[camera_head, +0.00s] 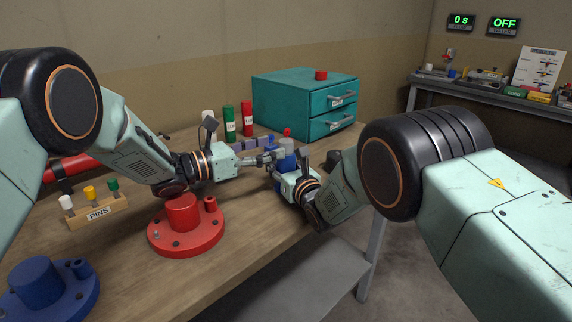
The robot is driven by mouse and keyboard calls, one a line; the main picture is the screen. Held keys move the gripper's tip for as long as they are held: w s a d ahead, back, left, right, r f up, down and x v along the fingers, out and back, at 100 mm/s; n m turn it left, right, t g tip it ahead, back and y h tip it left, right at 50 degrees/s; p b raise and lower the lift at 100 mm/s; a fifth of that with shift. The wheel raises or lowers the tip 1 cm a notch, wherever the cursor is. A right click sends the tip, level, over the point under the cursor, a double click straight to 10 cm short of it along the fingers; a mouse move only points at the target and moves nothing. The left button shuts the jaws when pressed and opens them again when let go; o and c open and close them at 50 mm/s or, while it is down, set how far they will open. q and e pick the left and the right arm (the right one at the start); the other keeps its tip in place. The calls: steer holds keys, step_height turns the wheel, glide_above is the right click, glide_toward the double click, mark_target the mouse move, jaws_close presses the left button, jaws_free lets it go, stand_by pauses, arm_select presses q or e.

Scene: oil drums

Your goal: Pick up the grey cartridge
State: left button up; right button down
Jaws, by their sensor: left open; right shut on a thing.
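A pale grey cylinder, which looks like the grey cartridge (208,116), stands at the back of the wooden table, left of a green cartridge (229,118) and a red cartridge (247,117). Its lower part is hidden behind my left wrist. My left gripper (272,157) is open, in the middle of the table and pointing right. My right gripper (284,168) is shut on a blue-grey cylinder (287,146) near the table's right edge, close to the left fingertips. Whether the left fingers touch that cylinder is too small to tell.
A teal drawer cabinet (300,100) stands behind the grippers with a red piece (321,75) on top. A red flanged fitting (186,230) and a blue one (45,290) are in front. A pin rack (98,211) is at left. Bare wood (130,265) lies between the fittings.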

mark_target(286, 141)
arm_select(q)
steer(key=shift+x, duration=2.7)
steer(key=shift+w, duration=0.1)
steer(key=shift+c, duration=0.5)
steer(key=c, duration=0.9)
